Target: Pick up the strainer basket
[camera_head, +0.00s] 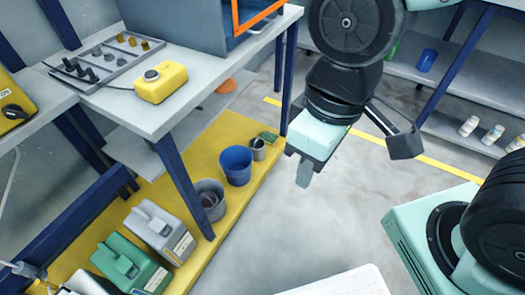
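I cannot make out for certain which thing is the strainer basket. Candidates on the low yellow platform (185,213) are a grey round container (211,203) with something dark reddish inside, a blue bucket (236,166) and a small grey metal cup (258,149). My gripper (303,175) hangs over the floor to the right of the platform, pointing down, apart from these containers. Its fingers show as one grey shape below the teal hand, so its opening is hidden. Nothing is seen held in it.
A grey bench (205,85) on blue legs carries a yellow box (160,82) and a rack of small parts (105,58). Grey and green canisters (130,262) stand on the platform's near part. Shelves (455,85) with bottles stand at right. Open floor (300,232) lies between.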

